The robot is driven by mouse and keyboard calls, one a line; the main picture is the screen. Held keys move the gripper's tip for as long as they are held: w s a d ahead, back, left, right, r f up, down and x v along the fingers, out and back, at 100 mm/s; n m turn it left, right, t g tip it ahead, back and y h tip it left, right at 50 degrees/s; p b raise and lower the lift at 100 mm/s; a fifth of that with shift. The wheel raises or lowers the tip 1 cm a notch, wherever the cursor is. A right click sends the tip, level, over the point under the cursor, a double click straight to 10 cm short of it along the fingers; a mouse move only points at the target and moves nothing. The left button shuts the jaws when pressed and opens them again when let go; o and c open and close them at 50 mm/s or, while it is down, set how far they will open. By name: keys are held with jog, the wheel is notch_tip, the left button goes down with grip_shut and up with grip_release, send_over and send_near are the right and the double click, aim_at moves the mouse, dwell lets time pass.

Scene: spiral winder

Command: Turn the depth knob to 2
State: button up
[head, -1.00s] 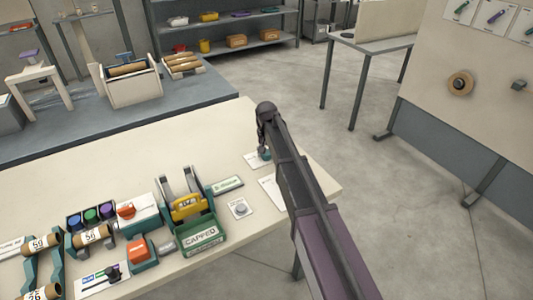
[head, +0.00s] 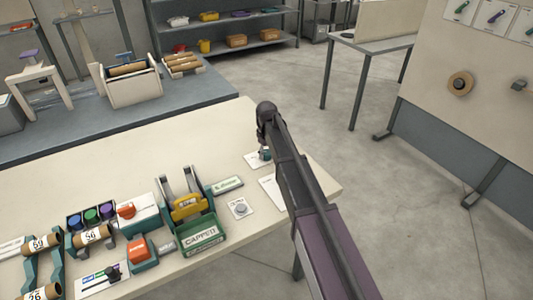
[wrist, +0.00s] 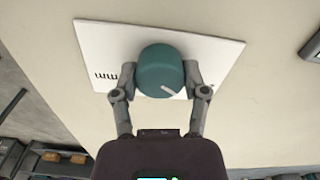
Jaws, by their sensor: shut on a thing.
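The depth knob (wrist: 158,65) is a round teal knob with a white pointer line, on a white plate (wrist: 103,42) with dark lettering at its left. In the wrist view the pointer line slants down and to the right. My gripper (wrist: 160,76) is shut on the knob, one finger on each side. The right finger covers part of the plate's markings, so I cannot read the scale. In the head view the knob (head: 265,154) shows only in part beside my arm, and my fingers are mostly hidden.
A small grey knob on a white plate (head: 240,208) sits to the left on the cream table (head: 130,165). The green CAPPED tray (head: 201,240), an orange block (head: 138,250) and cardboard tubes (head: 92,236) stand further left. The table's right edge is close to my arm.

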aim_at(267, 152)
jog(key=shift+n, duration=0.5)
jog(key=o, duration=1.1)
jog(key=shift+o, duration=0.2)
jog(key=shift+m, duration=0.4)
jog(key=m, duration=1.1)
notch_tip(267, 152, up, 14)
jog(key=p, duration=1.4)
jog(key=s+d+f+b, duration=0.3)
jog(key=s+d, duration=0.7)
jog(key=s, duration=0.1)
jog(key=s+d+f+n+b, duration=0.1)
jog(key=s+d+f+b, duration=0.2)
jog(key=s+d, duration=0.7)
jog(key=shift+s+d+f+n+b, duration=0.3)
jog(key=shift+s+d+f+b, duration=0.1)
jog(key=shift+s, duration=0.15)
